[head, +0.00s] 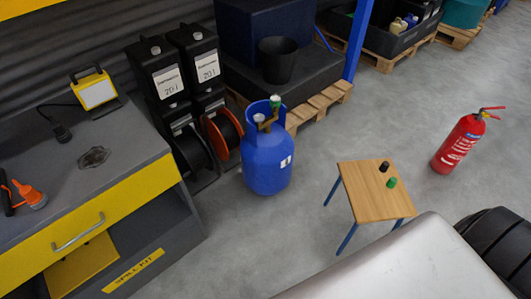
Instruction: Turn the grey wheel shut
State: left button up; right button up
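A blue gas cylinder (266,160) stands upright on the floor near the middle of the head view. A brass fitting sits inside its collar. A small greyish round knob (259,118), which looks like the grey wheel, is on the left of the fitting. A green part (275,103) with a pale top stands at its upper right. The knob is too small to tell how far it is turned. Neither of my grippers is in view, and nothing touches the cylinder.
A small wooden table (365,185) with a black and a green cap stands right of the cylinder. A grey workbench (100,130) is at left, cable reels (224,133) just behind. A red extinguisher (458,145) and a black tyre (498,245) are at right. Floor before the cylinder is clear.

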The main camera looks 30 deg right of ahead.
aim_at(258, 117)
jog(key=i+l+u, duration=0.25)
jog(key=i+l, duration=0.45)
